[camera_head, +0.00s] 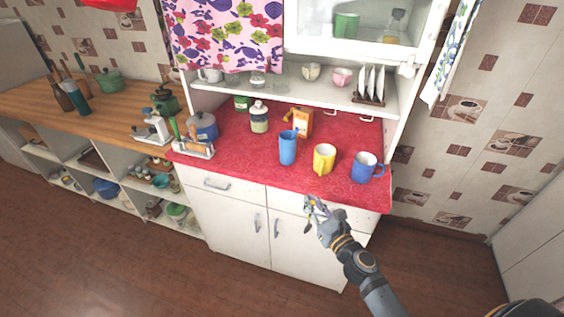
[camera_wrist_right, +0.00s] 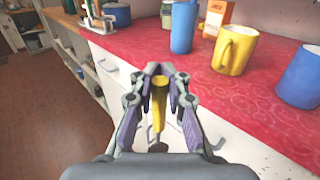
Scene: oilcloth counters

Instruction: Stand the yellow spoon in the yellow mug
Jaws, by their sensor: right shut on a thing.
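The yellow mug (camera_head: 324,159) stands upright on the red counter, between a tall blue cup (camera_head: 288,148) and a blue mug (camera_head: 366,168). In the right wrist view the yellow mug (camera_wrist_right: 234,50) is ahead and to the right. My right gripper (camera_head: 313,208) is in front of the counter's front edge, short of the mug. It is shut on the yellow spoon (camera_wrist_right: 159,100), whose yellow part shows upright between the fingers. Its lower end is partly hidden by the gripper. My left gripper is out of view.
An orange carton (camera_head: 303,121) and a glass jar (camera_head: 259,117) stand farther back. A blue pot (camera_head: 203,126) and a rack (camera_head: 193,148) are at the left. The red cloth (camera_head: 245,163) in front of the cups is clear. A shelf (camera_head: 300,88) overhangs the back.

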